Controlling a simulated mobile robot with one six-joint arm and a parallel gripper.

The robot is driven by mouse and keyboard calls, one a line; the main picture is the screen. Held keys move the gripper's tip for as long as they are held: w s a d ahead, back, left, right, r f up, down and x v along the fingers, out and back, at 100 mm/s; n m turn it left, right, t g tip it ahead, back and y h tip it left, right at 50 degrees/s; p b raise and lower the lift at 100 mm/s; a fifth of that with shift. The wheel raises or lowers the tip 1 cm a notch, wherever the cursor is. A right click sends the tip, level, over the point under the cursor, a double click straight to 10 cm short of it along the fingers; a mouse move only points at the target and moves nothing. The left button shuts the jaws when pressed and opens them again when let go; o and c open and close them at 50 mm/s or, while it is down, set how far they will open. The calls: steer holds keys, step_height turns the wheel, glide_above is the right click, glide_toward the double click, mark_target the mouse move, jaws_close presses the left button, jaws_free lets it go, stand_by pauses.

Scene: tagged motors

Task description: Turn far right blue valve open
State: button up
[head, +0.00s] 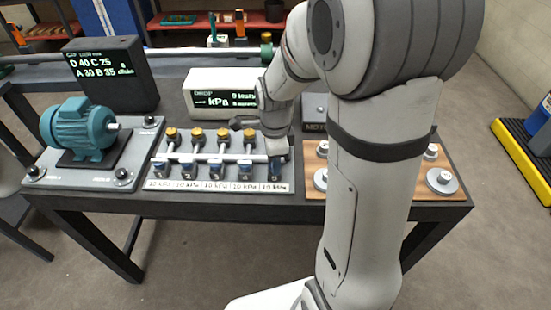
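A grey manifold board (225,181) lies on the table with a row of several blue valves along its front edge, each above a white label. The far right blue valve (274,172) shows just below my gripper (277,156). My arm comes down over the right end of the row, and the gripper points down at this valve's top. The fingertips are small and overlap the valve, so I cannot tell whether they touch it or how far apart they are. The valve's top and handle position are hidden.
The neighbouring blue valve (245,170) stands close on the left. Yellow-topped fittings (196,136) and a white pipe (180,157) lie behind the row. A display box (213,84) stands at the back. A teal motor (78,129) is left; a wooden board (312,165) is right.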

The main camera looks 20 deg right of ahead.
steer(key=o, duration=0.4)
step_height(320, 180, up, 8)
steer(key=shift+f, duration=0.1)
stand_by(0.4)
stand_by(0.3)
steer(key=s+r+n+t, duration=0.1)
steer(key=s+n, duration=0.3)
steer(key=n, duration=0.2)
steer(key=s+r+n+p, duration=0.1)
steer(key=s+r+n, duration=0.1)
steer(key=s+n, duration=0.3)
steer(key=s+r+n+t+p, duration=0.1)
steer(key=s+n, duration=0.3)
steer(key=n, duration=0.4)
steer(key=shift+s+r+n+t, duration=0.3)
steer(key=shift+s+r, duration=0.1)
